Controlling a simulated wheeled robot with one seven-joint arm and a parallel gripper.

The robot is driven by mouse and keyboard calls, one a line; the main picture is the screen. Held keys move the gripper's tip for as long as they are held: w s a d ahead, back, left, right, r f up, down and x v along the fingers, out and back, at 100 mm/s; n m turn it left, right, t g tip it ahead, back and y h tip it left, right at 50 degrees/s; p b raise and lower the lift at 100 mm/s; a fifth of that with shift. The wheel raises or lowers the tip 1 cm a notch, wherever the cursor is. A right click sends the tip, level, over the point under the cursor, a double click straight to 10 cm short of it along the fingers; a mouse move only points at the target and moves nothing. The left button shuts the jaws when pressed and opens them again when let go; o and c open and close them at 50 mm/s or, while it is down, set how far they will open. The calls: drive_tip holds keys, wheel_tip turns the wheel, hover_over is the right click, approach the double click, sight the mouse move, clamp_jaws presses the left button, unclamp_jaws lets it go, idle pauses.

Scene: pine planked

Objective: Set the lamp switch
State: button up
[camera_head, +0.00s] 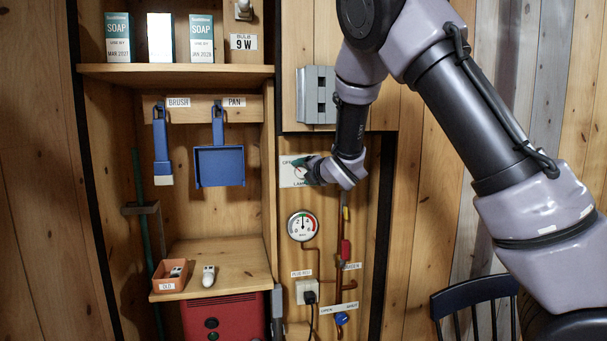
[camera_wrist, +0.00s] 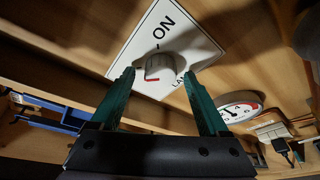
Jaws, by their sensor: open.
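In the wrist view ON is readable above the knob, and a red mark shows on the knob's lower left side, away from ON. The LAMP label is partly hidden by a finger. My gripper (camera_wrist: 158,80) is open, its green fingers on either side of the knob; I cannot tell if they touch it. In the head view my gripper (camera_head: 309,170) is at the plate (camera_head: 287,172) and hides the knob.
A round gauge (camera_head: 303,225), a socket with a plug (camera_head: 307,292) and copper pipes with a red valve handle (camera_head: 346,249) are below the switch. A blue dustpan (camera_head: 219,165) hangs to the left. A dark chair (camera_head: 475,297) stands lower right.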

clamp_jaws()
drive_tip(key=shift+d, duration=0.1)
drive_tip(key=m+y, duration=0.1)
drive_tip(key=m, duration=0.2)
drive_tip(key=shift+d+f, duration=0.1)
drive_tip(key=shift+f, duration=0.05)
drive_tip(key=m+t+y, duration=0.1)
drive_tip(key=m, duration=0.4)
drive_tip(key=shift+f, duration=0.1)
drive_tip(key=m+t, duration=0.1)
drive_tip(key=m, duration=0.1)
drive_tip(key=m+t, duration=0.1)
drive_tip(key=m, duration=0.1)
drive_tip(key=shift+f+m+y, duration=0.1)
drive_tip(key=shift+m+y, duration=0.2)
drive_tip(key=shift+m, duration=0.1)
drive_tip(key=shift+m+t, duration=0.7)
drive_tip(key=shift+m, duration=1.9)
